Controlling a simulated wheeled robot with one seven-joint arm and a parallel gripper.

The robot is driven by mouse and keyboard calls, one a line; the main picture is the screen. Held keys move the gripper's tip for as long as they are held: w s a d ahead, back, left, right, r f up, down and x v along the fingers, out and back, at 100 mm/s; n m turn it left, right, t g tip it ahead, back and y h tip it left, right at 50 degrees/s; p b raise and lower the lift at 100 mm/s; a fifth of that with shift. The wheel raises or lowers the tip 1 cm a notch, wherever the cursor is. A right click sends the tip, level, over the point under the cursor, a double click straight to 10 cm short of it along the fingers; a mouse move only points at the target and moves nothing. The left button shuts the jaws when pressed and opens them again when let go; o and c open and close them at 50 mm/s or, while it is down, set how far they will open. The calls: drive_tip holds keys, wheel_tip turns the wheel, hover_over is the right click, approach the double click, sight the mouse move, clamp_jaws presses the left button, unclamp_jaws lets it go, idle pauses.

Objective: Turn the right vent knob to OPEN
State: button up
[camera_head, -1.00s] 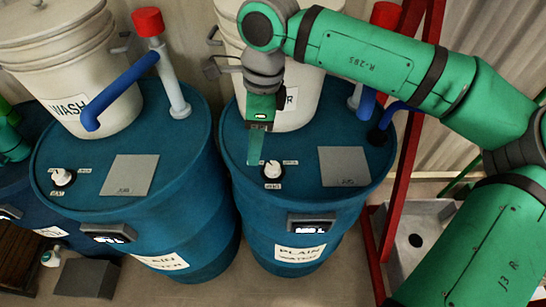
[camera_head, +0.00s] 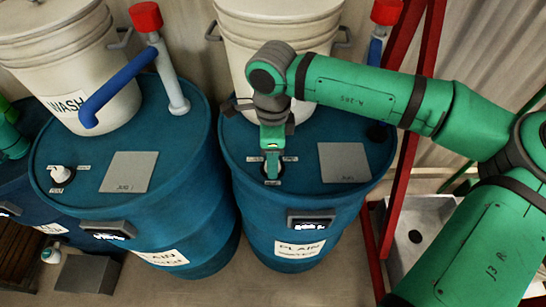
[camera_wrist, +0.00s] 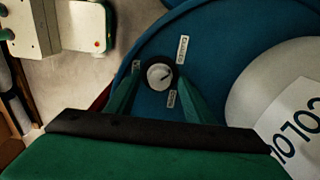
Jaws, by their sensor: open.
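The right vent knob (camera_wrist: 160,76) is a small round white knob on a dark base, on top of the right blue barrel (camera_head: 236,160). It shows in the wrist view between my two green fingers, with small white labels above right (camera_wrist: 183,50) and below right (camera_wrist: 172,98). A dark mark on the knob points toward the upper right. My gripper (camera_head: 272,177) is open and points down over the knob, with a finger on either side. In the head view the gripper mostly hides the knob. I cannot tell whether the fingers touch it.
The left barrel (camera_head: 190,210) has its own white knob (camera_head: 60,173) and grey plate (camera_head: 129,171). A white bucket (camera_head: 238,50) stands behind my gripper on the right barrel. A grey plate (camera_head: 344,162) lies right of the knob. A red frame (camera_head: 405,150) stands further right.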

drive_tip(key=shift+f, duration=0.35)
drive_tip(key=c, duration=1.1)
drive_tip(key=shift+o, duration=0.3)
